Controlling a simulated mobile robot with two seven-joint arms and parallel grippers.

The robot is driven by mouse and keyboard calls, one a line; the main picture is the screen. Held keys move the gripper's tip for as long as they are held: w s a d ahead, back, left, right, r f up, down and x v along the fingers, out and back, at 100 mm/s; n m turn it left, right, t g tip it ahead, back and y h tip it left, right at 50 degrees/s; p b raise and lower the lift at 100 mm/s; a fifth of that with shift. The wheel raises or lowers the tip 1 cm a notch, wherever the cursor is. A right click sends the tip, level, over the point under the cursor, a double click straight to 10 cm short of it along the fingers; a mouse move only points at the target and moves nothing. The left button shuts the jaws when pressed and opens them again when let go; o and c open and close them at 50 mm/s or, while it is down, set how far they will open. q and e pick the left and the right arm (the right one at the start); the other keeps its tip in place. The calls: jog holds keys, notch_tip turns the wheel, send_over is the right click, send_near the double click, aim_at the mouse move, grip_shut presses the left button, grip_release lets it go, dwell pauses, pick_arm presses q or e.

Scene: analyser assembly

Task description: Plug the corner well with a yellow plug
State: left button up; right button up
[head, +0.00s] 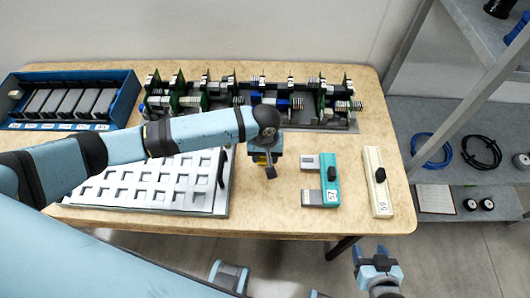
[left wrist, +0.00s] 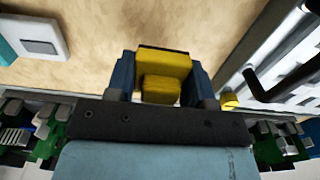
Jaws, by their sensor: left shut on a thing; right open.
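My left gripper (head: 264,158) is shut on a yellow plug (left wrist: 163,66), which sits between its blue fingers in the left wrist view. In the head view the plug is mostly hidden, with only a bit of yellow showing under the wrist. The gripper is just right of the white well tray (head: 222,202), above the wooden table. The tray has rows of square wells; my left arm covers its back part. A small yellow piece (left wrist: 229,101) shows by the tray's edge in the left wrist view; I cannot tell how it sits. My right gripper (head: 376,256) is open and empty, in front of the table.
A teal block marked 57 (head: 328,178) and a cream block marked 59 (head: 377,180) lie to the right. A rack of green circuit boards (head: 300,122) stands at the back, a blue bin (head: 131,92) at back left. A black handle (head: 222,165) rises at the tray's right edge.

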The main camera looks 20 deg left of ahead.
aim_at(265, 162)
pick_arm(q)
jog(key=shift+f+b, duration=0.4)
jog(key=shift+f, duration=1.5)
jog(key=o, duration=1.1)
